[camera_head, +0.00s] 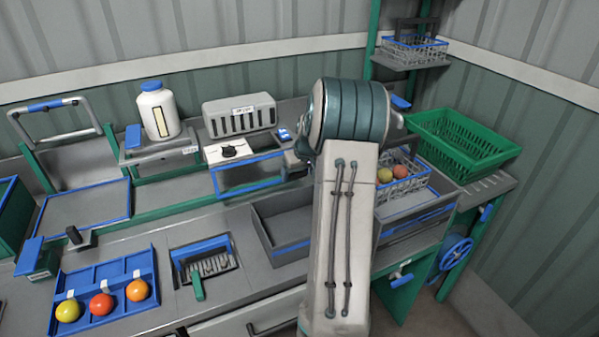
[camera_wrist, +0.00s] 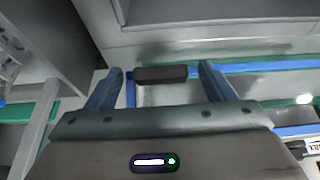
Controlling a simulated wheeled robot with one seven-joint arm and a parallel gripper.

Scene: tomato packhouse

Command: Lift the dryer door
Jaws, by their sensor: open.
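The dryer door appears to be the blue-framed clear panel (camera_head: 248,187) below the grey vented housing (camera_head: 238,117) in the head view. In the wrist view, a dark bar handle (camera_wrist: 161,74) lies across the gap between my two blue fingers, against a blue frame edge (camera_wrist: 250,67). My gripper (camera_wrist: 160,70) is open, with one finger on each side of the handle; I see no contact. In the head view my arm hides most of the gripper, just right of the panel.
A white bottle (camera_head: 159,112) stands left of the housing. A wire basket with fruit (camera_head: 405,190) and a green crate (camera_head: 462,140) are to the right. A blue tray with several compartments (camera_head: 100,285) holds fruit in front. A grey bin (camera_head: 285,225) sits beside my arm.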

